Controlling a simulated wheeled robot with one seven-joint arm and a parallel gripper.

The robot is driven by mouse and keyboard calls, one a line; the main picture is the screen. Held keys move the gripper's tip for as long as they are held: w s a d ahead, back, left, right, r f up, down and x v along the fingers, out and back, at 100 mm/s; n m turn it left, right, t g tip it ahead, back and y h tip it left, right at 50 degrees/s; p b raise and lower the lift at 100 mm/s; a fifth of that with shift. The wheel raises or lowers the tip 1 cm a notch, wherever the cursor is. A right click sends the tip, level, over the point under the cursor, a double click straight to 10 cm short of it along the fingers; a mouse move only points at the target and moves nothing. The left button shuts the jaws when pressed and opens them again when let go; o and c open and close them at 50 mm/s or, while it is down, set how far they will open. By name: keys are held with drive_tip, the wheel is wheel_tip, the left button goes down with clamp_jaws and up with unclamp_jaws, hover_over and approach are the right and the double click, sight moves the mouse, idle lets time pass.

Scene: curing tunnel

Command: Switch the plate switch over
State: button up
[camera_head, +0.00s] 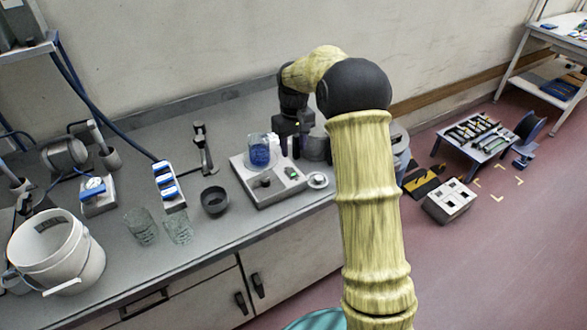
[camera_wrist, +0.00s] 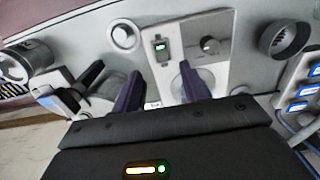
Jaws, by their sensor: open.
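The plate (camera_head: 250,178) is a pale box on the bench with a beaker of blue liquid (camera_head: 260,152) on top. It also shows in the wrist view (camera_wrist: 217,20). My gripper (camera_head: 291,148) is over the back right of the plate. In the wrist view my gripper (camera_wrist: 159,72) is open, its dark fingers apart and nothing visible between them.
A small white dish (camera_head: 317,180) is right of the plate. A dark bowl (camera_head: 215,200), glass beakers (camera_head: 141,227), a blue-switched strip (camera_head: 168,187) and a white bucket (camera_head: 58,250) stand left. A clamp stand (camera_head: 203,150) is behind. The bench front edge is close to the plate.

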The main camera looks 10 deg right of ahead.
sight(294, 175)
wheel_tip(294, 175, down, 10)
drive_tip(key=shift+r+p, duration=0.15)
drive_tip(key=shift+p, duration=0.2)
